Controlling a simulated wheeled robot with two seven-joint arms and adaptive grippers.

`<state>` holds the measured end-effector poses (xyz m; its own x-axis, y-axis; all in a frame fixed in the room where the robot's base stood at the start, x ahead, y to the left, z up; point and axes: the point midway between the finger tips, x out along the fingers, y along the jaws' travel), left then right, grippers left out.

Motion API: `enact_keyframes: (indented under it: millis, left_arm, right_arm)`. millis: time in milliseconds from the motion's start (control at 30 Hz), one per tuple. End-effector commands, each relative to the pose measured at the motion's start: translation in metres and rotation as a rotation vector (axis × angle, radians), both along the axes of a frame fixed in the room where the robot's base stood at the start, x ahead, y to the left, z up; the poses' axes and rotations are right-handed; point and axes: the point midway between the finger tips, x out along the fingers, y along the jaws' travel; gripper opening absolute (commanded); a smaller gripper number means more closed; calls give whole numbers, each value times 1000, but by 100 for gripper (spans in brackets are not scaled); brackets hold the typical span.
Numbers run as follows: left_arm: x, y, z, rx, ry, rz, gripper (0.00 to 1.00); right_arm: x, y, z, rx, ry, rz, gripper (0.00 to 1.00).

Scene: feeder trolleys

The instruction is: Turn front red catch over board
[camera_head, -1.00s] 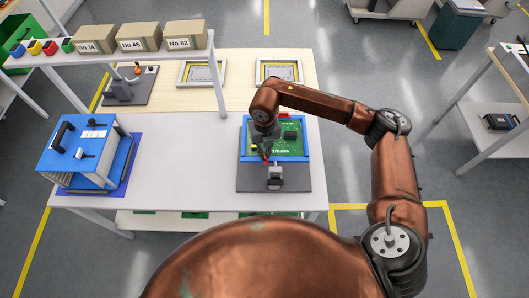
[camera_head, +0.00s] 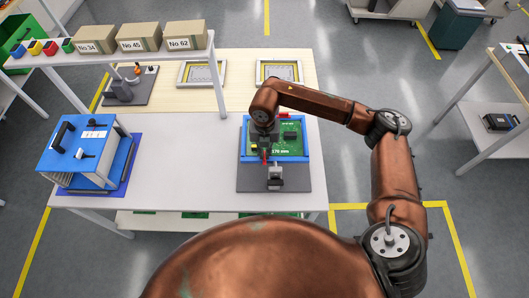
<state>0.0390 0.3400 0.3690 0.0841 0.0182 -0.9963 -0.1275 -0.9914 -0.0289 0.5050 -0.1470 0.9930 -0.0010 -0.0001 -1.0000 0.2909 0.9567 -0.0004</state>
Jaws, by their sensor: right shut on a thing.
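A green circuit board (camera_head: 291,147) lies in a blue frame (camera_head: 305,158) on a dark grey base plate (camera_head: 305,182). A small red catch (camera_head: 264,158) shows at the front edge of the frame, partly hidden by my right gripper. A second red piece (camera_head: 283,115) shows at the back edge. My right gripper (camera_head: 264,154) points down at the front left of the board and is shut on the front red catch; its fingertips are small and partly covered by the wrist. A grey clamp-like block (camera_head: 275,176) stands just in front. My left gripper is out of view.
A blue rack (camera_head: 84,155) stands on the table's left. A shelf (camera_head: 140,57) with labelled boxes (camera_head: 139,38) runs over the back left. Two framed trays (camera_head: 279,71) lie behind the board. The white tabletop (camera_head: 180,160) between rack and board is clear.

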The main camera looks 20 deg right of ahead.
Motion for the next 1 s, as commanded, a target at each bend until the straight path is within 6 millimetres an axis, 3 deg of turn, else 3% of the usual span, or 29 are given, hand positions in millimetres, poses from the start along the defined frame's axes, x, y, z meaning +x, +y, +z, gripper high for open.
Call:
enact_keyframes:
  millis: [67, 100, 333, 667, 833, 1000]
  left_arm:
    - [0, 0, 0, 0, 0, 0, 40]
    - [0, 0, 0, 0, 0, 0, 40]
    - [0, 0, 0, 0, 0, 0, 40]
    - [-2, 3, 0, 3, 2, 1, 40]
    - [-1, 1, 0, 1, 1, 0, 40]
    - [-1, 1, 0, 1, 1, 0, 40]
  right_arm:
    - [2, 0, 2, 0, -5, -3, 0]
    - [2, 0, 2, 0, -5, -3, 8]
    - [1, 0, 1, 0, -3, -1, 24]
    - [1, 0, 3, 0, -2, 0, 24]
    - [2, 0, 24, 0, -5, 0, 24]
    - [2, 0, 61, 0, -5, 0, 24]
